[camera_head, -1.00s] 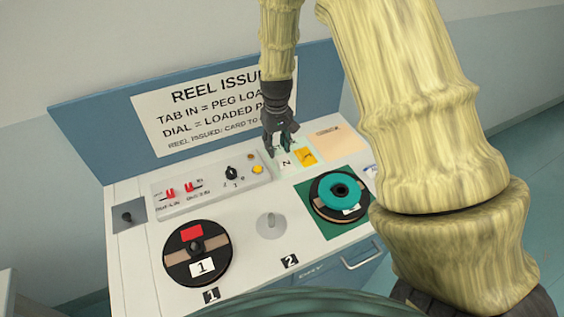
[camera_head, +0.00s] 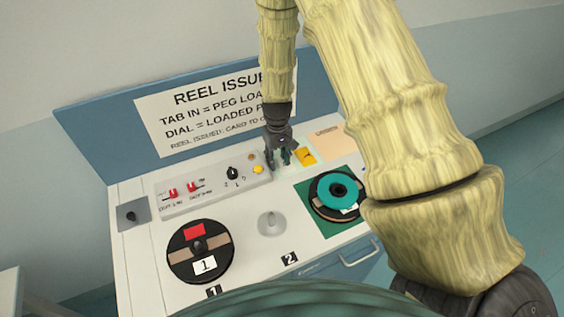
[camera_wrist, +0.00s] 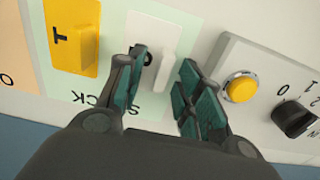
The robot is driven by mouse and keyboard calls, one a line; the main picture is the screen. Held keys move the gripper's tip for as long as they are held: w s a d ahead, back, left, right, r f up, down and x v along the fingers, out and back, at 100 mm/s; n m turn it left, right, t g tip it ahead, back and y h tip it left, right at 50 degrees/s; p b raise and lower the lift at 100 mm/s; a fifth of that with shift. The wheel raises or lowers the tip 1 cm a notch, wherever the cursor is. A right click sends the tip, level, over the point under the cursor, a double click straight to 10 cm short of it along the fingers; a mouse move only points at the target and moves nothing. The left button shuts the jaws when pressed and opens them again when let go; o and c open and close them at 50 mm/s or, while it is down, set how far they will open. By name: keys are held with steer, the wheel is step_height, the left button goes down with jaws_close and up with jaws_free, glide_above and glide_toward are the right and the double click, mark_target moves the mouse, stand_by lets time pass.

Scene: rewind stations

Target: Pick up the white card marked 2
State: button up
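The white card marked 2 (camera_wrist: 168,38) lies on a pale green patch (camera_wrist: 115,90) in the wrist view. Part of its figure is hidden behind the left finger. My gripper (camera_wrist: 163,60) is open, with one finger on each side of the card; I cannot tell whether they touch it. In the head view my gripper (camera_head: 278,160) points down at the back of the white console and hides most of the card.
A control panel with a yellow button (camera_wrist: 240,88) and black dial (camera_wrist: 294,118) stands close on the right. Black reel 1 (camera_head: 182,259) and a teal reel (camera_head: 338,190) lie farther forward.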

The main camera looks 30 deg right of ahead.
steer(key=shift+c, duration=0.2)
jaws_close()
steer(key=shift+r, duration=0.1)
